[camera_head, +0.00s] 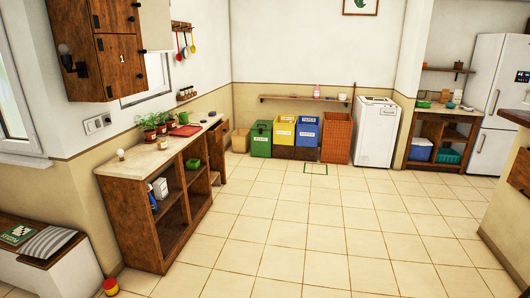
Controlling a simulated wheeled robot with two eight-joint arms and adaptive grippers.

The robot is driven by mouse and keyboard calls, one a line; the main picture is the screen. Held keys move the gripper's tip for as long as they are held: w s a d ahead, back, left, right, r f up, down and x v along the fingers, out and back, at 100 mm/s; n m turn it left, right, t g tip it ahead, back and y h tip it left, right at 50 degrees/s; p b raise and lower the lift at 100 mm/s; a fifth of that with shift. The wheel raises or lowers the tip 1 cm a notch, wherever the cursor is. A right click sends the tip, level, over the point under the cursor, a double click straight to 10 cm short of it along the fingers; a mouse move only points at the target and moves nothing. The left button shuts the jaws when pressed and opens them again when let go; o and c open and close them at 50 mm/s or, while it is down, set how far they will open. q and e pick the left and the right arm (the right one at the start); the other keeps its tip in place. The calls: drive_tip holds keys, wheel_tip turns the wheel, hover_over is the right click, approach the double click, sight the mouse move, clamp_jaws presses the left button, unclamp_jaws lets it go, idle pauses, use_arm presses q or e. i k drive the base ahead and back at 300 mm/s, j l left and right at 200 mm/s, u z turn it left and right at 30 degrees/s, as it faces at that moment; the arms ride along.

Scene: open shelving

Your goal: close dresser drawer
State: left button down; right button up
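A wooden dresser (168,212) with a light top stands along the left wall and has open shelf compartments in front. At its far end, a drawer (226,128) appears to stick out from the front, just under the top. What is inside the drawer is too small to tell. Neither of my grippers is in view.
Potted plants (150,124) and a red item (186,130) stand on the dresser top. Coloured bins (283,135) and a white washing machine (376,133) line the back wall. The tiled floor (330,230) in the middle is clear.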

sight(216, 131)
drive_tip(key=i, duration=4.8)
drive_tip(key=i+u, duration=0.15)
drive_tip(key=i, duration=0.3)
drive_tip(key=i+l+u, duration=0.15)
drive_tip(key=i, duration=0.25)
drive_tip(key=i+l+u, duration=0.15)
drive_tip(key=i, duration=0.3)
